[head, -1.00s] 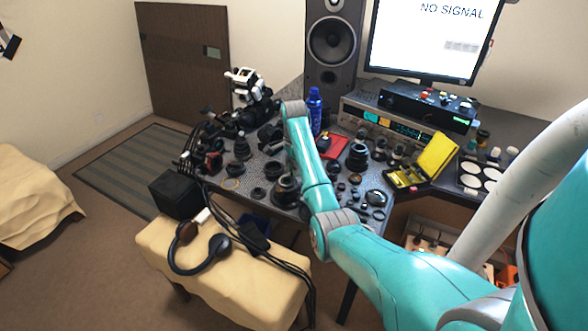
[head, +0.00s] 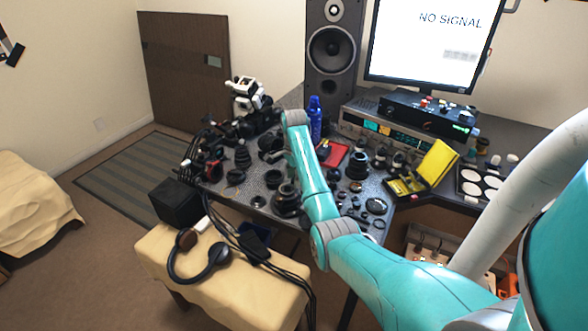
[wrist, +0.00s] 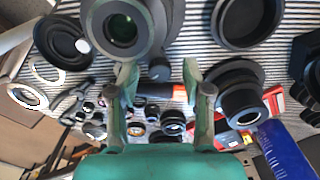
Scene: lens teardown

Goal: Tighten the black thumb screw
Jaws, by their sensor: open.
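A small dark round knob (wrist: 159,73), possibly the black thumb screw, shows in the wrist view just below a large grey-green lens barrel (wrist: 122,30). Whether it is fixed to that barrel, I cannot tell. My gripper (wrist: 158,82) is open, with one finger to each side of the knob in the picture. I see no contact between the fingers and the knob, and the depth between them is unclear. In the head view my arm reaches over the bench, and its links hide the gripper and the work spot.
The bench (head: 262,192) is crowded with lens parts. A blue bottle (head: 314,118) stands near my arm, and also shows in the wrist view (wrist: 284,150). A red tray (head: 333,155) and a yellow case (head: 436,163) lie to the right. Black rings and lens parts (wrist: 245,22) crowd the gripper.

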